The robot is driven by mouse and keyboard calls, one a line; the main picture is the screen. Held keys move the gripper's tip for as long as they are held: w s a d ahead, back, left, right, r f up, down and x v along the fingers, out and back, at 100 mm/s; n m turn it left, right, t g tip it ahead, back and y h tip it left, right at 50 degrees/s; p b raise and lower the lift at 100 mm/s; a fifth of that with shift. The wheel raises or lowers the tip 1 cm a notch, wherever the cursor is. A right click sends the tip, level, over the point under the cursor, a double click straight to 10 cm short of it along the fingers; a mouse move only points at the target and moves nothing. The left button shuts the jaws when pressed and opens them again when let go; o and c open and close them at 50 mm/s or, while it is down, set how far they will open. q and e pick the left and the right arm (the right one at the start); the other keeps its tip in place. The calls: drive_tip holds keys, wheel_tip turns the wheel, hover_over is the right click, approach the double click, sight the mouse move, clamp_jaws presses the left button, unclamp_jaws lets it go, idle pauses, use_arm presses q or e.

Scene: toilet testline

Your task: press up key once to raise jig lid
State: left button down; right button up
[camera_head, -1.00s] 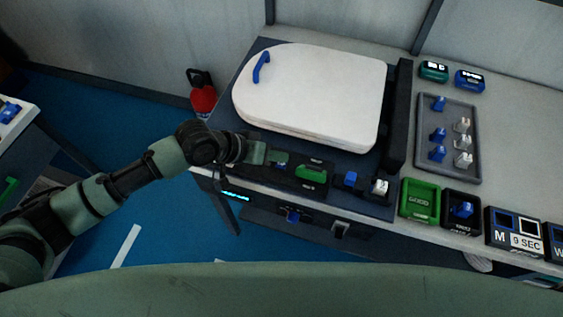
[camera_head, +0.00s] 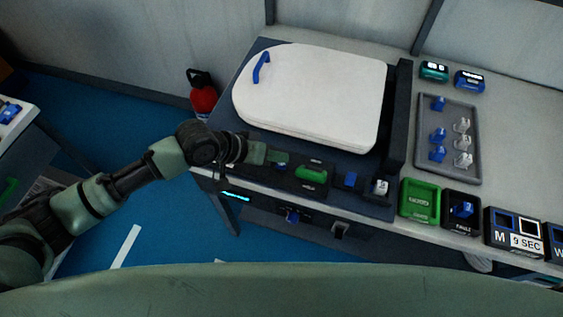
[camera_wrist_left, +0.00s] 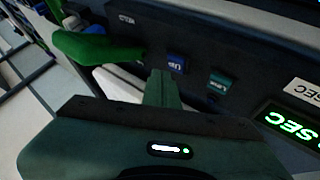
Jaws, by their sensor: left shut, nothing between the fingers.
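The jig lid (camera_head: 320,95) is a white, toilet-seat-shaped cover with a blue handle (camera_head: 261,67); it lies down flat on the dark jig. My left gripper (camera_head: 283,157) is shut and empty, over the control panel at the jig's front edge. In the left wrist view, its fingertips (camera_wrist_left: 162,78) are just beside a blue key (camera_wrist_left: 177,61), which seems to be marked UP. I cannot tell whether they touch. A teal key (camera_wrist_left: 219,84) sits to the right of it. In the head view the arm and fingers hide most of the keys. My right gripper is not seen.
A green raised part (camera_head: 312,174) stands on the panel right of my fingers; it also shows in the left wrist view (camera_wrist_left: 95,46). A green tray (camera_head: 420,201) and a grey parts tray (camera_head: 447,138) are farther right. A red extinguisher-like object (camera_head: 203,97) stands on the floor.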

use_arm(q)
drive_tip(key=shift+f, duration=0.1)
idle(0.5)
drive_tip(key=shift+f, duration=0.3)
